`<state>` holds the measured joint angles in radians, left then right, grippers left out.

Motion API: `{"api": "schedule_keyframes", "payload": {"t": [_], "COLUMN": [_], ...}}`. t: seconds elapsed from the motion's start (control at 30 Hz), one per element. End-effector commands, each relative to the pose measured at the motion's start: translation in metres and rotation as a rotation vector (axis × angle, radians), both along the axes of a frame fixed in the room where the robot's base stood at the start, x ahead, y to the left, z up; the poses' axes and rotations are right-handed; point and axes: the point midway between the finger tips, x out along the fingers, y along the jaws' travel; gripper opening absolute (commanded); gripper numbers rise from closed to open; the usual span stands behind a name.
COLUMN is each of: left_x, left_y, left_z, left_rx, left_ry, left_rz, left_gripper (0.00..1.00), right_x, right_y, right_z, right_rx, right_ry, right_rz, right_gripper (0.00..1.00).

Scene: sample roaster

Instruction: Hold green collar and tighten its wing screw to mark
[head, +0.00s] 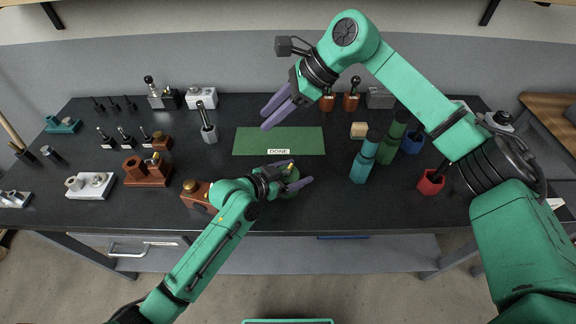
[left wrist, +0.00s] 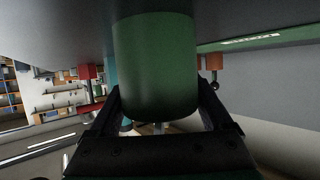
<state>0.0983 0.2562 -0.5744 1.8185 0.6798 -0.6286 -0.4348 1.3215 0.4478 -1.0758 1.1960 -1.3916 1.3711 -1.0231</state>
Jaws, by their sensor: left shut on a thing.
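The green collar (head: 291,186) is at the front middle of the dark bench, mostly hidden by my left gripper (head: 297,174) in the head view. In the left wrist view the collar (left wrist: 155,65) is a plain green cylinder between the two dark fingers, which are shut on it. A small pale part (left wrist: 158,128) shows at the collar's end there; I cannot tell whether it is the wing screw. No mark can be made out. My right gripper (head: 273,107) is open and empty, above the bench at the back of the green mat.
A green mat (head: 260,140) labelled DONE lies behind the collar. A brown block with a brass knob (head: 193,190) stands beside my left wrist.

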Motion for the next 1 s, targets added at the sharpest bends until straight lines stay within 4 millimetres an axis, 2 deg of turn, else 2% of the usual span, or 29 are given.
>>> {"api": "schedule_keyframes", "payload": {"t": [0.03,0.07,0.1,0.17,0.2,0.3,0.37,0.43,0.5,0.57,0.63,0.73,0.77,0.8,0.83,0.9,1.0], "left_x": [0.000,0.000,0.000,0.000,0.000,0.000,0.000,0.000,0.000,0.000,0.000,0.000,0.000,0.000,0.000,0.000,0.000], "left_y": [0.000,0.000,0.000,0.000,0.000,0.000,0.000,0.000,0.000,0.000,0.000,0.000,0.000,0.000,0.000,0.000,0.000], "left_z": [0.000,0.000,0.000,0.000,0.000,0.000,0.000,0.000,0.000,0.000,0.000,0.000,0.000,0.000,0.000,0.000,0.000], "left_rx": [0.000,0.000,0.001,0.001,0.000,0.000,0.000,0.000,0.000,0.000,0.000,0.000,0.000,0.000,0.000,0.000,0.000], "left_ry": [0.000,0.000,-0.001,-0.001,0.000,0.000,0.000,0.000,0.000,0.000,0.000,0.000,0.000,0.000,0.000,0.000,0.000], "left_rz": [0.000,0.000,0.000,0.000,0.000,0.000,0.000,0.000,0.000,0.000,0.000,0.000,0.000,0.000,0.000,0.000,0.000], "left_gripper": [0.08,0.08,0.08,0.08,0.08,0.08,0.08,0.08,0.08,0.08,0.08,0.08,0.08,0.08,0.08,0.08,0.08], "right_x": [0.003,0.005,0.010,0.020,0.029,0.061,0.085,0.116,0.146,0.167,0.183,0.181,0.174,0.161,0.147,0.108,0.049], "right_y": [0.027,0.043,0.061,0.077,0.082,0.073,0.060,0.039,0.019,0.005,-0.007,-0.013,-0.013,-0.013,-0.012,-0.012,-0.017], "right_z": [0.031,0.054,0.088,0.139,0.171,0.238,0.264,0.276,0.270,0.250,0.212,0.143,0.120,0.091,0.071,0.029,-0.007], "right_rx": [0.159,0.270,0.421,0.638,0.775,1.076,1.221,1.346,1.416,1.425,1.372,1.171,1.083,0.946,0.832,0.537,0.136], "right_ry": [-0.025,-0.036,-0.045,-0.040,-0.025,0.048,0.117,0.215,0.332,0.439,0.567,0.737,0.781,0.833,0.863,0.910,0.912], "right_rz": [-0.012,-0.029,-0.061,-0.133,-0.193,-0.392,-0.540,-0.740,-0.963,-1.166,-1.408,-1.738,-1.830,-1.941,-2.015,-2.153,-2.248], "right_gripper": [0.38,0.38,0.38,0.38,0.38,0.38,0.38,0.38,0.38,0.38,0.38,0.38,0.38,0.38,0.38,0.38,0.38]}}
